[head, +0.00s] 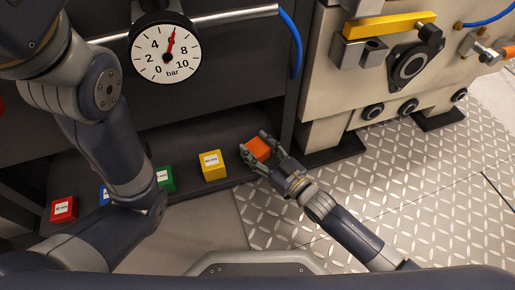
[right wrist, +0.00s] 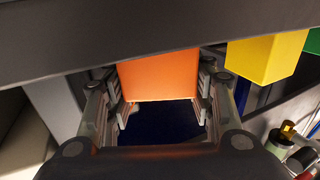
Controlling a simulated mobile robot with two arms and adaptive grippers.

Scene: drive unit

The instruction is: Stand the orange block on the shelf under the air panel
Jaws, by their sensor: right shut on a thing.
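The orange block (head: 258,148) is at the right end of the dark shelf (head: 190,184), beside the yellow block. My right gripper (head: 256,142) is shut on it, one finger on each side. In the right wrist view the orange block (right wrist: 158,76) sits between the fingers of the right gripper (right wrist: 160,100). I cannot tell whether its base touches the shelf. The dark panel (head: 215,105) with the round pressure gauge (head: 165,53) stands above the shelf. My left arm crosses the left side of the head view; its gripper is out of view.
On the shelf stand a yellow block (head: 211,165), a green block (head: 165,179), a partly hidden blue block (head: 104,195) and a red block (head: 64,209). A beige machine (head: 335,85) with valves stands at the right. The metal tread floor (head: 400,185) is clear.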

